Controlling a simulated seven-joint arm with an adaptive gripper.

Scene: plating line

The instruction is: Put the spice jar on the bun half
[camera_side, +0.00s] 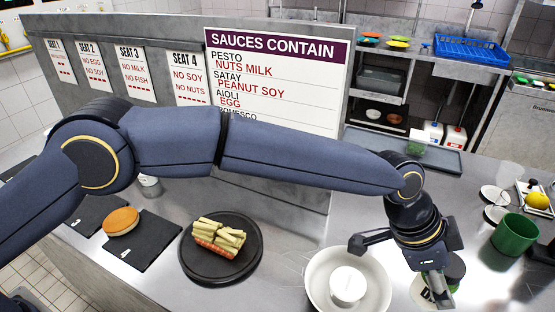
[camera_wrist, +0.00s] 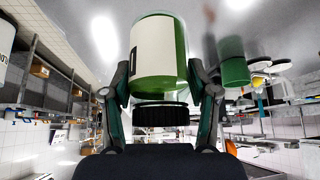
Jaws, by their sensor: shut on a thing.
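The spice jar (camera_wrist: 160,52) is green with a cream label and a black ribbed lid, and it fills the middle of the wrist view. My gripper (camera_wrist: 162,78) is shut on it, one finger on each side, with the lid towards my palm. In the side view my gripper (camera_side: 438,284) is low at the right, and its fingers hide much of the jar (camera_side: 456,271). I cannot tell whether the jar touches the counter. The bun half (camera_side: 121,221) is round and golden brown, on a dark board (camera_side: 152,246) at the far left, well away from my gripper.
A dark round plate (camera_side: 190,273) with stacked food and a white bowl (camera_side: 377,282) holding a white round piece stand between my gripper and the bun half. A green cup (camera_side: 514,236) is at the right. An upright sign panel (camera_side: 275,75) runs behind.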

